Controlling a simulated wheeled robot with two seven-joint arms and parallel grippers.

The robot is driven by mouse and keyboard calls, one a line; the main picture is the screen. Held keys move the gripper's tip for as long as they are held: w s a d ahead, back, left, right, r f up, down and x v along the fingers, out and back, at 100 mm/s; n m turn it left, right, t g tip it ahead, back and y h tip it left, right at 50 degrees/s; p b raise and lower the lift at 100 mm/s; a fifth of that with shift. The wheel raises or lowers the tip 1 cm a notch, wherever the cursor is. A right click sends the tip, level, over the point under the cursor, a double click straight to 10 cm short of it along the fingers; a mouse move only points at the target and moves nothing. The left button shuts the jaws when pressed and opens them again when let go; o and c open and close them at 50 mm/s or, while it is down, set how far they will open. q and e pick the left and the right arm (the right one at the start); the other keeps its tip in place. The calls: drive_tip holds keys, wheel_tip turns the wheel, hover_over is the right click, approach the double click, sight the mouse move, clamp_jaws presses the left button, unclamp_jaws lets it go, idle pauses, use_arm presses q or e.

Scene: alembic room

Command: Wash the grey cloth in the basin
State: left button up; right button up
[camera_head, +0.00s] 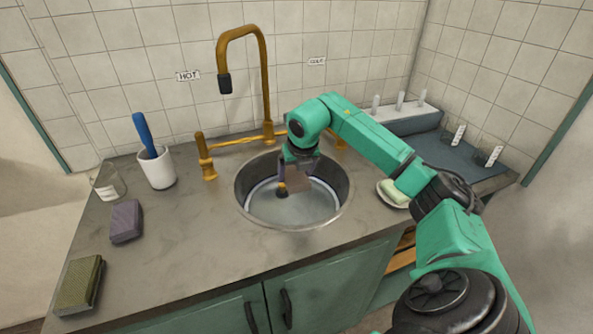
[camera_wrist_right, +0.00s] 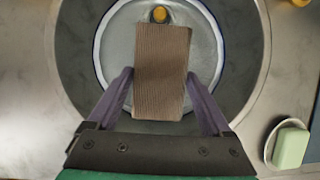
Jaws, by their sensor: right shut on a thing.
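My right gripper (camera_head: 293,184) reaches over the basin (camera_head: 344,184) with its fingers pointing down. It is shut on a flat, ribbed, brownish-grey cloth (camera_head: 299,179). The right wrist view shows the cloth (camera_wrist_right: 162,85) between the two purple fingers (camera_wrist_right: 160,74), over the middle of the round metal basin (camera_wrist_right: 75,60). The basin holds pale water (camera_head: 300,210). I cannot tell whether the cloth touches the water. My left gripper is not in view.
A brass tap (camera_head: 266,70) arches behind the basin. A white cup with a blue-handled brush (camera_head: 157,170), a purple-grey block (camera_head: 126,221) and an olive block (camera_head: 79,285) stand left. Soap on a dish (camera_head: 393,193) lies right. The front-left counter (camera_head: 185,255) is clear.

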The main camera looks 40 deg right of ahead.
drive_tip(key=f+b, duration=0.3)
drive_tip(key=f, duration=0.2)
drive_tip(key=f+b, duration=0.4)
drive_tip(key=f, duration=0.2)
drive_tip(key=f+b, duration=0.4)
drive_tip(key=f, duration=0.1)
drive_tip(key=shift+d+f, duration=0.2)
drive_tip(key=shift+d, duration=0.05)
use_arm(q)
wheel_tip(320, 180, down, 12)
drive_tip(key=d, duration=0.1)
